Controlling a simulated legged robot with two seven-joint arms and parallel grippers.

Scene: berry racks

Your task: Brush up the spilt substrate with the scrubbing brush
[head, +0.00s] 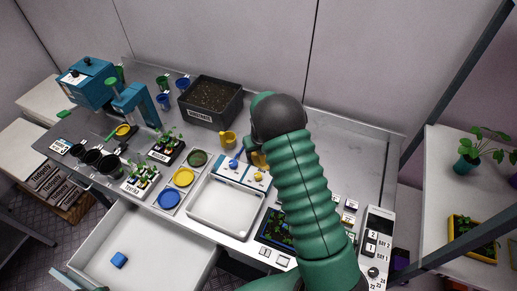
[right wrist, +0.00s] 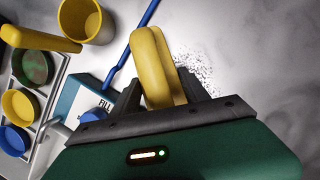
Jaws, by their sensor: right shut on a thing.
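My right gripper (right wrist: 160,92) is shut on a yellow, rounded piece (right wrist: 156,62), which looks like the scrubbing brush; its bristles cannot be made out. In the head view a bit of yellow (head: 257,158) shows beside my right wrist, and the fingers are mostly hidden by my green arm. The spilt substrate (right wrist: 202,72) is a scatter of dark specks on the pale worktop, just beyond and right of the yellow piece in the right wrist view. In the head view my arm hides that spot. My left gripper is not in view.
A yellow mug (head: 228,140) stands close left of my right wrist. A black substrate bin (head: 211,121) is behind it. A white tray (head: 208,222), coloured dishes (head: 183,177) and seedling racks crowd the left.

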